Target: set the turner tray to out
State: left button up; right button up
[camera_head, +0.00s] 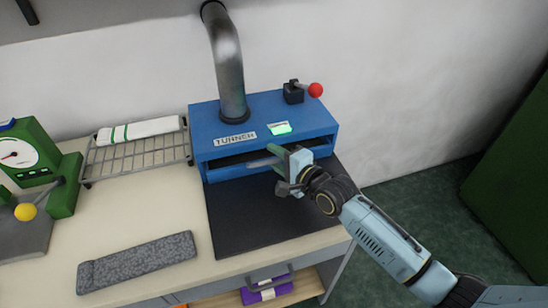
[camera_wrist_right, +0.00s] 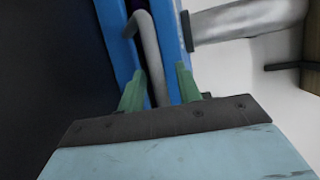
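The turner is a blue box (camera_head: 215,120) with a name label, at the back of the table; its blue front also shows in the wrist view (camera_wrist_right: 110,20). A dark horizontal slot runs along its front. A grey bent tray handle (camera_head: 262,163) sticks out there; it also shows in the wrist view (camera_wrist_right: 152,55). My right gripper (camera_head: 277,165), with green fingers, is at the slot. In the wrist view its fingertips (camera_wrist_right: 158,85) stand apart on either side of the handle, with a small gap visible. The tray itself is mostly hidden. My left gripper is not in view.
A black mat (camera_head: 235,225) lies before the turner. A red-knobbed lever (camera_head: 315,90) and a metal pipe (camera_head: 228,65) rise from its top. A wire rack (camera_head: 135,160), a green dial machine (camera_head: 62,190) and a grey speckled bar (camera_head: 137,262) are to the left.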

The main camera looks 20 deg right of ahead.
jog(key=shift+w+a, duration=0.2)
jog(key=shift+w, duration=0.25)
grip_shut()
